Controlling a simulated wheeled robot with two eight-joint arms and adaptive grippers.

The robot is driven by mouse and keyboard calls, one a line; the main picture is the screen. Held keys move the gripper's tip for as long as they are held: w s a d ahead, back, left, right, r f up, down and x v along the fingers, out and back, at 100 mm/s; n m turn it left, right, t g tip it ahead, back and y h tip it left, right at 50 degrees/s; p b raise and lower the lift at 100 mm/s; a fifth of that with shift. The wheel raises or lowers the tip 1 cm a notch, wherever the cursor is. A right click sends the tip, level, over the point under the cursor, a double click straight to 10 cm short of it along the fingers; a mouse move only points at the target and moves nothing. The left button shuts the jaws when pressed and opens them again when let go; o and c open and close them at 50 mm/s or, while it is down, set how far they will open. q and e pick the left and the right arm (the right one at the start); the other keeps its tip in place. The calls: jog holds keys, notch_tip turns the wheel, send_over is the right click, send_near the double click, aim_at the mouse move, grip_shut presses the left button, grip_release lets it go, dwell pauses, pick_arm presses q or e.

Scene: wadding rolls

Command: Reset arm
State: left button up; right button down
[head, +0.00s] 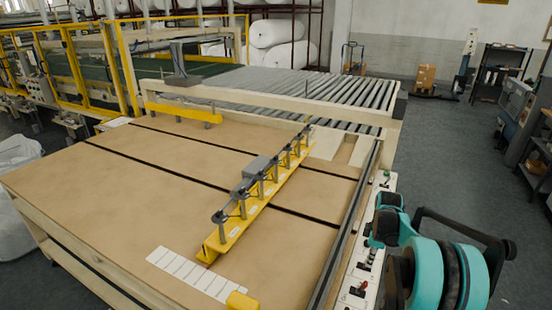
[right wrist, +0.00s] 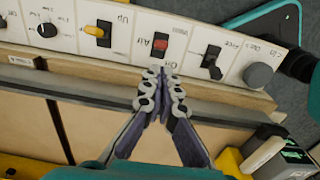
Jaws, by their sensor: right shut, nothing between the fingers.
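My right gripper (right wrist: 163,73) is shut and empty in the right wrist view. Its fingertips are together just below the red switch (right wrist: 160,43) marked Air and On, apart from it in the picture; whether they touch the panel edge I cannot tell. In the head view my right arm comes in at the lower right, and its gripper (head: 370,254) is over the white control panel (head: 349,301) along the table's right edge. My left arm and gripper are not in view.
The panel also carries a yellow switch (right wrist: 97,33), a black toggle (right wrist: 212,60) and a grey knob (right wrist: 258,75). A yellow bar with several grey fittings (head: 250,211) lies across the brown table (head: 130,200). A roller conveyor (head: 290,92) stands behind.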

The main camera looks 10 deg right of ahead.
jog(key=s+a+r+m+t+h+b, duration=0.1)
jog(key=s+a+r+m, duration=0.2)
jog(key=a, duration=0.4)
jog(key=s+a+r+m+t+b, duration=0.1)
jog(key=s+a+r+t+b, duration=0.1)
jog(key=a+r, duration=0.45)
jog(key=s+a+f+m+t+b, duration=0.1)
jog(key=s+a+f+m+t, duration=0.1)
jog(key=s+a, duration=0.5)
jog(key=s+a+f+m+t+b, duration=0.1)
jog(key=s+a+f+m+t, duration=0.1)
jog(key=s+a+m, duration=0.2)
jog(key=shift+s+a+f+y, duration=0.3)
jog(key=shift+s+a+y, duration=0.1)
jog(key=shift+s+a, duration=1.2)
jog(key=shift+w+a, duration=0.2)
